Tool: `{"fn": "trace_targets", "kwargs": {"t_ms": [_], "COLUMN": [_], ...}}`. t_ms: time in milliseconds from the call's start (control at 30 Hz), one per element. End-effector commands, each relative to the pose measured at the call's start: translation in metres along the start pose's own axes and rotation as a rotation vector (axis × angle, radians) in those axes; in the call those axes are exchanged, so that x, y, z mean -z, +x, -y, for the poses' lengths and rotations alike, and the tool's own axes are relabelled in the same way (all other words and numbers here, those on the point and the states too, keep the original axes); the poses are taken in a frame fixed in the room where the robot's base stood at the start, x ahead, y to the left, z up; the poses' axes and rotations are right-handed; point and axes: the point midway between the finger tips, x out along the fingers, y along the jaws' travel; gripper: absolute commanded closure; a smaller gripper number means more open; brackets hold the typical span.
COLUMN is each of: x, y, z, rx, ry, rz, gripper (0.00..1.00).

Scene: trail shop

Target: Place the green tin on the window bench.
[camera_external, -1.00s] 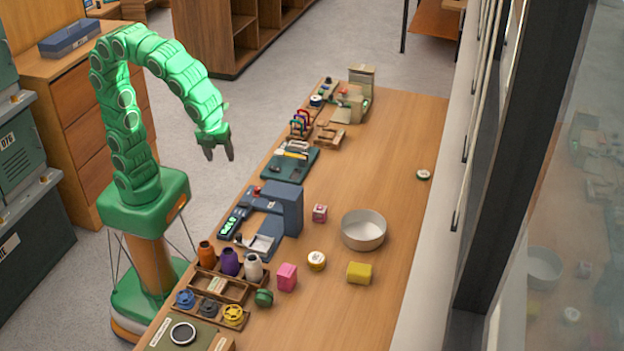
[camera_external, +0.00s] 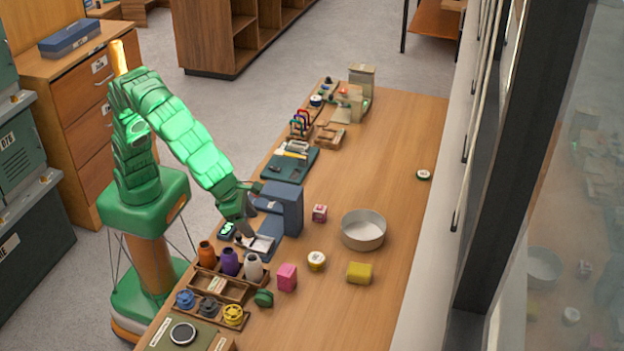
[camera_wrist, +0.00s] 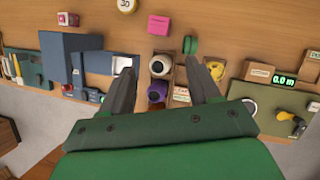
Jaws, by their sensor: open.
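A small green tin (camera_external: 264,298) sits on the wooden window bench (camera_external: 390,225), close to the right side of a divided wooden tray (camera_external: 232,292). In the wrist view the green tin (camera_wrist: 191,45) is above and slightly left of the tip of the right finger, apart from it. My gripper (camera_external: 250,235) is above the bench's left edge, near the grey-blue machine and the bottles. In the wrist view my gripper (camera_wrist: 166,75) is open and empty, with the tray and bottles below and between its fingers.
A pink block (camera_external: 287,277), white round tin (camera_external: 316,261), yellow block (camera_external: 359,273) and pale bowl (camera_external: 363,230) stand to the right. A blue-grey machine (camera_external: 289,207) rises behind. The bench's right front is clear.

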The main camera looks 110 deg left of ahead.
Motion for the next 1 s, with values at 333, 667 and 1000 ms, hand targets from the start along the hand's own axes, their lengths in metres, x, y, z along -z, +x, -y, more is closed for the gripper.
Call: {"fn": "trace_targets", "kwargs": {"t_ms": [333, 667, 1000], "x": [-0.002, 0.005, 0.025], "y": [0.004, 0.022, 0.074], "z": [0.040, 0.053, 0.059], "rx": [0.018, 0.019, 0.019], "ry": [0.186, 0.246, 0.246], "rz": [0.035, 0.043, 0.044], "gripper": [0.38, 0.38, 0.38]}}
